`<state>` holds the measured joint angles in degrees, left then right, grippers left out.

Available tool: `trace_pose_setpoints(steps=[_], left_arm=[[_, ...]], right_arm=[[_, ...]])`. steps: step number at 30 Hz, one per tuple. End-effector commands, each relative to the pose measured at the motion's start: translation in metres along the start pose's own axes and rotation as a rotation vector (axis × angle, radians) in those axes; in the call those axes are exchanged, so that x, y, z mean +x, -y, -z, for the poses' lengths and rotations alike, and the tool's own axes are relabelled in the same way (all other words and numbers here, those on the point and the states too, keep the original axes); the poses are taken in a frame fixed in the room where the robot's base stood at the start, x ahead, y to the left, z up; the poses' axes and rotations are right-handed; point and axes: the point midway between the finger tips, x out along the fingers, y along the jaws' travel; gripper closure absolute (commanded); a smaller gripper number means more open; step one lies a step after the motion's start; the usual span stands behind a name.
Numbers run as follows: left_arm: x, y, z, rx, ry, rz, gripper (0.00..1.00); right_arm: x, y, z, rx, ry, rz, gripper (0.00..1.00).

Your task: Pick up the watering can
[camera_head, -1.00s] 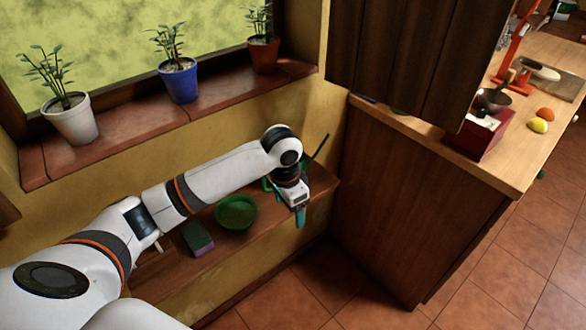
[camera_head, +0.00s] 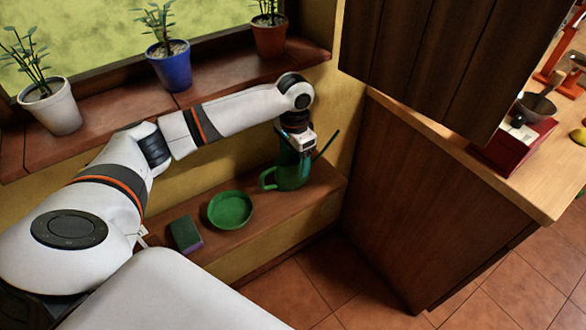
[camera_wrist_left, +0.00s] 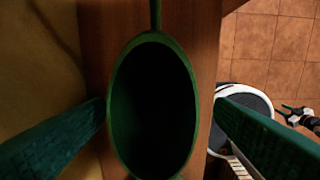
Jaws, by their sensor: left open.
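The green watering can (camera_head: 290,177) stands upright on the low wooden shelf, with its handle loop to the left and its thin spout rising to the right. My left gripper (camera_head: 296,146) is above it, pointing down. In the left wrist view the can's oval opening (camera_wrist_left: 152,110) lies between the two teal fingers of my left gripper (camera_wrist_left: 162,104). The fingers are open, one on each side of the can. A small gap shows on the right side; I cannot tell whether the left finger touches. My right gripper is not recognisable in these views.
A green bowl (camera_head: 230,210) and a sponge (camera_head: 186,234) sit on the shelf (camera_head: 262,232) left of the can. Potted plants line the window sill (camera_head: 112,120) above. A wooden cabinet side (camera_head: 420,215) stands close on the right. Tiled floor lies in front.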

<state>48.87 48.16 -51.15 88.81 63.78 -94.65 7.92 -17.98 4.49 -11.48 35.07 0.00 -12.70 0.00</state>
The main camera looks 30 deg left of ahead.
Motion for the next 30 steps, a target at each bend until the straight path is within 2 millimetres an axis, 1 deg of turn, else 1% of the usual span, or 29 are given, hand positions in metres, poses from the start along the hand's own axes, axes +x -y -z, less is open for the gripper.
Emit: trace_pose_setpoints(steps=[6, 9, 12, 19, 24, 26, 30], left_arm=[[0.031, -0.004, 0.003, 0.0, -0.004, 0.0, 0.23], [0.044, -0.004, 0.003, 0.0, -0.003, 0.0, 0.23], [0.05, -0.004, 0.003, 0.001, -0.001, 0.0, 0.23], [0.051, -0.004, 0.002, 0.001, -0.001, -0.001, 0.23], [0.05, -0.004, 0.002, 0.001, -0.001, -0.001, 0.51], [0.05, -0.004, 0.002, 0.001, -0.001, -0.001, 0.6], [0.05, -0.004, 0.002, 0.001, 0.0, -0.001, 0.83]], right_arm=[[-0.001, -0.001, -0.021, 0.001, 0.032, -0.002, 0.64], [0.0, -0.001, -0.023, 0.001, 0.035, -0.001, 0.64], [0.0, -0.001, -0.023, 0.0, 0.034, -0.001, 0.64], [0.0, 0.003, -0.018, -0.001, 0.027, 0.003, 0.64], [0.0, 0.005, -0.013, -0.002, 0.021, 0.006, 0.64], [0.0, 0.005, -0.013, -0.002, 0.021, 0.006, 0.64], [0.0, 0.005, -0.013, -0.001, 0.02, 0.006, 0.64]])
